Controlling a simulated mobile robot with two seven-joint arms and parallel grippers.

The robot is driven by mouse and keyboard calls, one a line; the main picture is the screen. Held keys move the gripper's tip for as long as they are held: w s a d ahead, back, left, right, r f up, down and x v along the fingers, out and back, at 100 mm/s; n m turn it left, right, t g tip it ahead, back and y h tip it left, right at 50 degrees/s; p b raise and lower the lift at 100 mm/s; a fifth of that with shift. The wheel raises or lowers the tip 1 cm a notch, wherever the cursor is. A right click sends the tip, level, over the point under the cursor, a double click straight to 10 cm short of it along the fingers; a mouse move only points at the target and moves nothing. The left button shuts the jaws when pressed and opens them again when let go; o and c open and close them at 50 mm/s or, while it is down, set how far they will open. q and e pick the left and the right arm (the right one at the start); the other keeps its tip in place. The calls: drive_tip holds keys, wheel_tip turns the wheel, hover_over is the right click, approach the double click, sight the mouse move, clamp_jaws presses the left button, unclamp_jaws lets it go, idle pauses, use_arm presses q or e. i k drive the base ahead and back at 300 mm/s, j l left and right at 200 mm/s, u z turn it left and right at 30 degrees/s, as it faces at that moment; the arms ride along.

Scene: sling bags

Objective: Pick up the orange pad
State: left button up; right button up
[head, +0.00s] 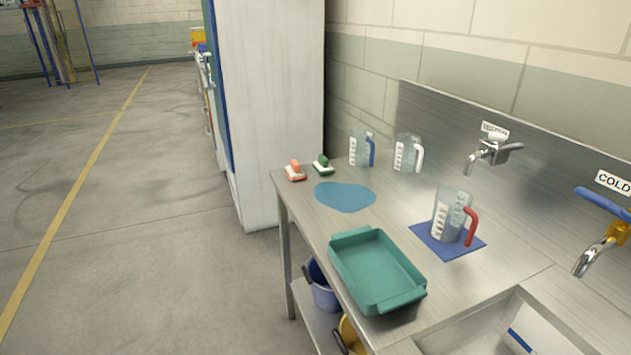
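The orange pad (295,172) is a small scrubber with an orange grip and a pale base. It lies at the far left corner of the steel counter (300,198). A similar green pad (322,165) lies just to its right, a little apart from it. Neither of my grippers shows in the head view, and nothing holds the orange pad.
A blue flat patch (345,196) lies in front of the pads. A teal tray (343,236) stands near the front edge. A red-handled jug (450,214) stands on a blue mat (466,247). Two jugs stand by the wall. The floor (170,250) at left is clear.

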sight(294, 172)
drive_tip(key=i+j+z, duration=0.15)
drive_tip(key=z, duration=0.35)
drive_tip(key=i+j+z, duration=0.3)
drive_tip(key=z, duration=0.2)
drive_tip(key=i+j+z, duration=0.25)
drive_tip(key=z, duration=0.25)
drive_tip(key=k+j, duration=0.05)
drive_tip(key=j, duration=0.05)
